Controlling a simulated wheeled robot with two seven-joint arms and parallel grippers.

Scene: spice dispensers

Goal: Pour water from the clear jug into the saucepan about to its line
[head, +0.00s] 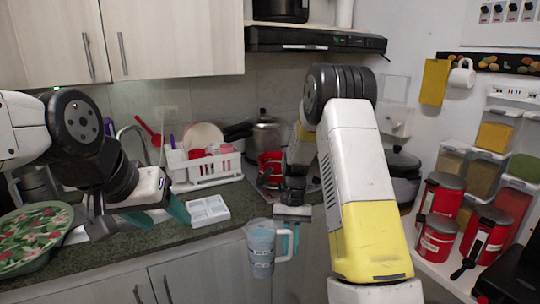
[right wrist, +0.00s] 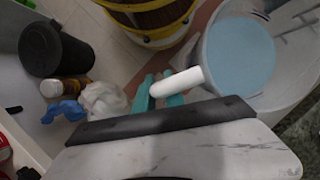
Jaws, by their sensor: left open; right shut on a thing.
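My right gripper (head: 291,238) is shut on the white handle of the clear jug (head: 262,250). The jug hangs about upright in front of the counter's front edge. The right wrist view shows pale blue water in the jug (right wrist: 240,52), the handle (right wrist: 176,82) and my teal fingertips (right wrist: 160,92). My left gripper (head: 160,216) is open and empty above the counter at the left. A red pot (head: 270,165) sits on the hob area behind my right arm, partly hidden; I cannot tell whether it is the saucepan. Its line is not visible.
A white dish rack (head: 205,172) and a white tray (head: 208,211) are on the counter (head: 135,250). A pressure cooker (head: 263,135) stands at the back. A patterned plate (head: 32,232) lies far left. Red canisters (head: 438,237) fill the right shelf. My right arm covers part of the hob.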

